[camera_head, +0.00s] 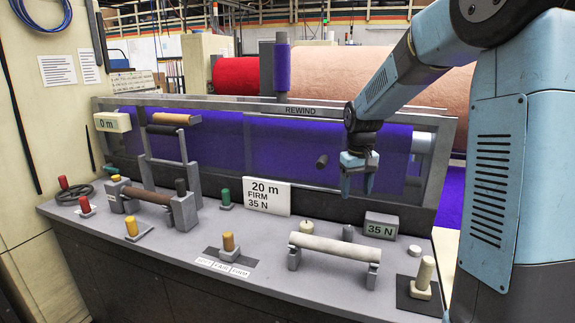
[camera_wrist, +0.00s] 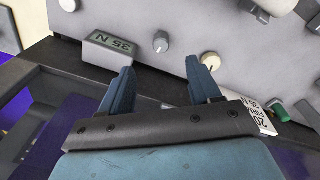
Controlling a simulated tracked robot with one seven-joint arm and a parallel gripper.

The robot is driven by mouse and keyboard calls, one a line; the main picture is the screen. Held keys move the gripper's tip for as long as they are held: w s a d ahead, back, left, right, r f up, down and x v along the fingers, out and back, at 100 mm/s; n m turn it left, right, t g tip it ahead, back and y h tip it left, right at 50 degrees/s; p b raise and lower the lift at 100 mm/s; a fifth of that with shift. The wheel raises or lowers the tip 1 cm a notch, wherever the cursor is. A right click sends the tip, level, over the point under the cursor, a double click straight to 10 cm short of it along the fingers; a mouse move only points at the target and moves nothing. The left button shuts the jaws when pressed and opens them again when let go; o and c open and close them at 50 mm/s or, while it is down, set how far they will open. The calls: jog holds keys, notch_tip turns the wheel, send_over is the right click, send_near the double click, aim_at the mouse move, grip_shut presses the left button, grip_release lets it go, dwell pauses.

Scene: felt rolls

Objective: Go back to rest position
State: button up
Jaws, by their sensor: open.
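My gripper (camera_head: 357,182) hangs from the arm above the back right part of the grey bench, fingers pointing down. In the wrist view its two fingers (camera_wrist: 165,88) are spread apart with nothing between them. Behind it in the head view is the purple felt (camera_head: 270,140) seen through the REWIND frame (camera_head: 300,110). The 35 N display (camera_head: 381,225) stands below and to the right of the gripper. The white card reading 20 m FIRM 35 N (camera_head: 266,196) stands to its left.
A pale roller (camera_head: 335,247) lies on a stand at the bench front. A brown roller (camera_head: 147,195) sits at the left. A 0 m display (camera_head: 113,122) is at the back left.

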jog(key=s+r+m+t, duration=0.1)
jog(key=s+r, duration=0.4)
jog(key=s, duration=0.3)
jog(key=s+r+t, duration=0.1)
jog(key=s+r, duration=0.3)
jog(key=s, duration=0.3)
jog(key=s+r+m+t, duration=0.1)
jog(key=s+t, duration=0.1)
jog(key=s, duration=1.3)
jog(key=shift+d+t, duration=0.3)
jog(key=shift+t, duration=0.1)
dwell(2.4)
